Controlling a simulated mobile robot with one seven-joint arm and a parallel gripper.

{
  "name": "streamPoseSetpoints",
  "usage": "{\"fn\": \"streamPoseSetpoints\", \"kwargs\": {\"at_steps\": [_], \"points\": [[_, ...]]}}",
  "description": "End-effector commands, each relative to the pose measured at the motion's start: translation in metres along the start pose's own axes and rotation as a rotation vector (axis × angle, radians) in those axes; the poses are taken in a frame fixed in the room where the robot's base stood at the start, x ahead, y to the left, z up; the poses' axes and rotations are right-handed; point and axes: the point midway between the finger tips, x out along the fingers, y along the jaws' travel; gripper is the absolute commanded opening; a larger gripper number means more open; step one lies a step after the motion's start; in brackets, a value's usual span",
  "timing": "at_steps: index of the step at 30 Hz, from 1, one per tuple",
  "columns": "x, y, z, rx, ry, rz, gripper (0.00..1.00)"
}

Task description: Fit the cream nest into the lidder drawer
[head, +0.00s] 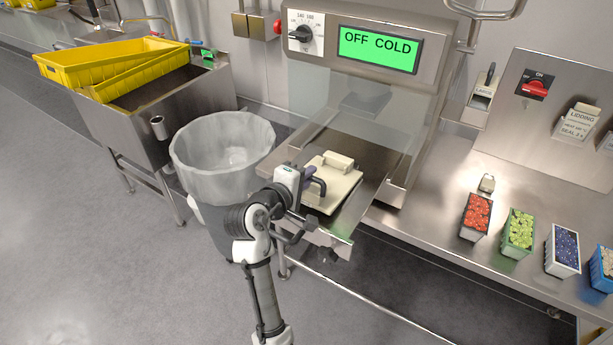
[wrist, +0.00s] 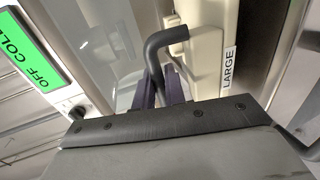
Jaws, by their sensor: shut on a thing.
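The cream nest (head: 333,182) is a blocky plate with a raised grip on top and a dark handle (head: 316,187) at its near left side. In the head view it lies at the lidder drawer (head: 352,212), under the lidder's display; I cannot tell whether it is fully seated. My gripper (head: 306,183) is shut on the nest's dark handle. In the wrist view the purple-grey fingers (wrist: 164,88) close around the dark bent handle (wrist: 165,42), and the nest (wrist: 208,45) shows a LARGE label. The nest's underside is hidden.
The lidder display (head: 378,50) reads OFF COLD, with a clear guard (head: 350,100) below it. A lined bin (head: 222,155) stands left of the drawer. Punnets of fruit (head: 518,232) stand on the steel counter at right. Yellow crates (head: 110,65) sit in a sink at left.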

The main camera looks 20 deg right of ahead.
Motion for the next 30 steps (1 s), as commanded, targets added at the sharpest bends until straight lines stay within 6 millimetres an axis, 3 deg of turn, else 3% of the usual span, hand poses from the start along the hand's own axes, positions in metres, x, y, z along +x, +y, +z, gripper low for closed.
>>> {"fn": "streamPoseSetpoints", "kwargs": {"at_steps": [30], "points": [[0.0019,-0.0018,0.0005,0.005,0.001,0.118,0.0]]}}
